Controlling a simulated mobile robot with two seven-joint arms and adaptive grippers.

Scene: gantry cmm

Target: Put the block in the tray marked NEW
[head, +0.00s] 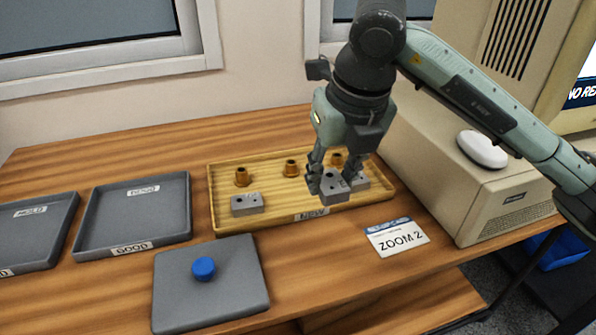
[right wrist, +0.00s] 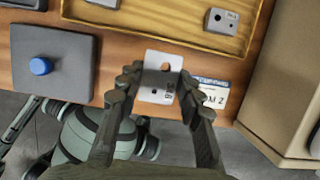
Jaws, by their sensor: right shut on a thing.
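My right gripper (head: 325,178) is shut on a grey block (head: 334,190) with dark holes. In the head view the block appears over the front right part of the yellow tray (head: 262,224), whose front label reads NEW. In the right wrist view the block (right wrist: 161,76) sits between the fingers (right wrist: 158,88), with the tray's front wall (right wrist: 185,38) above it in the picture. The block is held in the air, apart from the tray floor. My left gripper is not in view.
The NEW tray holds a left grey block (head: 247,204), a right grey block (head: 360,182) and brass-coloured pegs (head: 291,168). A GOOD tray (head: 135,217), a HOLD tray (head: 35,235), a grey plate with blue knob (head: 204,269), a ZOOM-2 card (head: 397,237) and a beige machine (head: 490,200) surround it.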

